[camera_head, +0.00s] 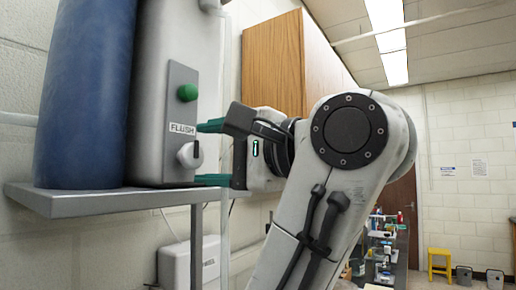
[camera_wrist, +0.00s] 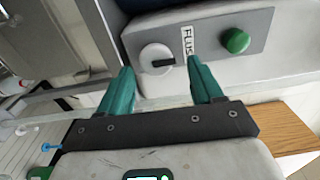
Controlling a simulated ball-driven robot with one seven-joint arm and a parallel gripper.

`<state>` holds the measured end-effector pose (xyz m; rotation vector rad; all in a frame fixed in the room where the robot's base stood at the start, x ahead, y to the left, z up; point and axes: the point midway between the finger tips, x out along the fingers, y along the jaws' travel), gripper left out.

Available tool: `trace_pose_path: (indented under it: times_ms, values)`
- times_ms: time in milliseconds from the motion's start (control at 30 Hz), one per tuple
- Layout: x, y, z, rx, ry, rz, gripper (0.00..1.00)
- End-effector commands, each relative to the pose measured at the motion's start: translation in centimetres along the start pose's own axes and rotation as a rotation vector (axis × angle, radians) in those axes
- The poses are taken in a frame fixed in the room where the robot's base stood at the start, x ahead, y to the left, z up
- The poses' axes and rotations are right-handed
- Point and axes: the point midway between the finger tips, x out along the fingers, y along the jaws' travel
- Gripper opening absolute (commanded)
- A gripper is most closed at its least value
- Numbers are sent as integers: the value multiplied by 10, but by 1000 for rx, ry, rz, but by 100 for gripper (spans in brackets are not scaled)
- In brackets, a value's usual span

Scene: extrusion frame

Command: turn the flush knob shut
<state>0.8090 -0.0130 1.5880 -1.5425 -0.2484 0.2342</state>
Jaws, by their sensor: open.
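The flush knob (camera_head: 189,154) is a white round knob on a grey panel (camera_head: 182,122), just below the FLUSH label (camera_head: 183,128). In the wrist view the knob (camera_wrist: 156,58) shows a dark mark on its right side. A green button (camera_head: 187,92) sits above the label; it also shows in the wrist view (camera_wrist: 235,41). My gripper (camera_head: 212,153) is open, its two green fingers one above the other, to the right of the panel. In the wrist view my gripper (camera_wrist: 161,80) is empty, with its fingertips short of the panel and the knob between and beyond them.
The panel is on a pale tank (camera_head: 153,60) on a grey shelf (camera_head: 110,203), beside a blue cylinder (camera_head: 85,90). A vertical pipe (camera_head: 225,130) runs close by my fingers. A wooden cabinet (camera_head: 275,65) hangs behind my arm. A white box (camera_head: 190,262) is below the shelf.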

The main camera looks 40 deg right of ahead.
Motion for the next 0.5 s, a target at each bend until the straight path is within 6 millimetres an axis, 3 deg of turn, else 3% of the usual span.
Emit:
trace_pose_path:
  times_ms: [200,500]
  values:
    - [-15,2,-1,0,1,13,65]
    - [-56,2,-1,0,1,8,65]
